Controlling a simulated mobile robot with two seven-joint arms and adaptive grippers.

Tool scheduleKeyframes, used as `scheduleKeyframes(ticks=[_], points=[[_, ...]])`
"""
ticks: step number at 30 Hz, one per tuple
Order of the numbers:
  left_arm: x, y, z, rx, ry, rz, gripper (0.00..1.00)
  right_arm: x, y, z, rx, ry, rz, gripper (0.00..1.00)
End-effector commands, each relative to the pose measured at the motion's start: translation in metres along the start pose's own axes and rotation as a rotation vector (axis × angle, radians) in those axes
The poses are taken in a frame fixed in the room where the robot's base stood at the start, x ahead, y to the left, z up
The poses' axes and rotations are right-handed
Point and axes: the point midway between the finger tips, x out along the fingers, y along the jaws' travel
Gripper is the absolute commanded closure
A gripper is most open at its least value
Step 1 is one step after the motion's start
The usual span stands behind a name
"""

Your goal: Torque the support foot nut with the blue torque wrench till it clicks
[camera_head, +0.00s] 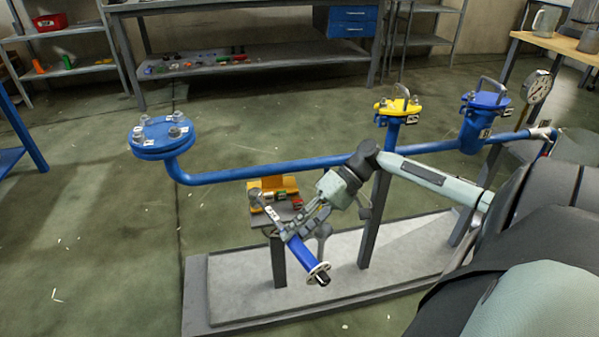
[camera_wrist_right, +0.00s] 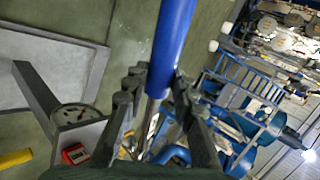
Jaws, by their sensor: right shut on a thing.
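My right gripper (camera_head: 305,222) is shut on the blue torque wrench (camera_head: 301,253). The wrench hangs tilted, its blue handle pointing down and right to a pale disc with a dark end. In the right wrist view the fingers (camera_wrist_right: 155,95) close around the wrench's grey shaft, just below the blue handle (camera_wrist_right: 173,38). The wrench head is partly hidden by the gripper. The support posts (camera_head: 375,220) stand on the grey plinth (camera_head: 225,296). I cannot make out the support foot nut. My left gripper is not in view.
A small stand (camera_head: 268,222) beside the gripper carries a yellow holder (camera_head: 286,184) and small coloured pieces. A blue pipe (camera_head: 260,171) runs behind, with a blue flange (camera_head: 160,137) at left and a yellow-topped fitting (camera_head: 397,107). The floor at left is free.

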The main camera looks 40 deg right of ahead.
Motion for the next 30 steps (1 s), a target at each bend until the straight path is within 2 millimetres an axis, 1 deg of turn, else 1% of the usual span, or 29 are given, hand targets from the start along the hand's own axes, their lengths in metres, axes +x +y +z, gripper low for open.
scheduleKeyframes(ticks=[1, 11, 16, 24, 30], points=[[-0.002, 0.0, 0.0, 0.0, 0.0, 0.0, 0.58, 0.0, -0.004, 0.0, 0.0, 0.003, -0.006, 1.0], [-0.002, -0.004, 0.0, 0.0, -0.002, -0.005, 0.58, 0.0, -0.004, 0.0, 0.002, 0.006, -0.005, 1.0], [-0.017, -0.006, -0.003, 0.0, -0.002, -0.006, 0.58, 0.003, -0.01, 0.0, 0.024, 0.031, -0.005, 1.0], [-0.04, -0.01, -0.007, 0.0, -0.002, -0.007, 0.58, 0.014, -0.018, 0.0, 0.07, 0.093, -0.004, 1.0], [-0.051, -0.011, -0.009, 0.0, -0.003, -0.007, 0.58, 0.023, -0.023, -0.001, 0.105, 0.14, -0.003, 1.0]])
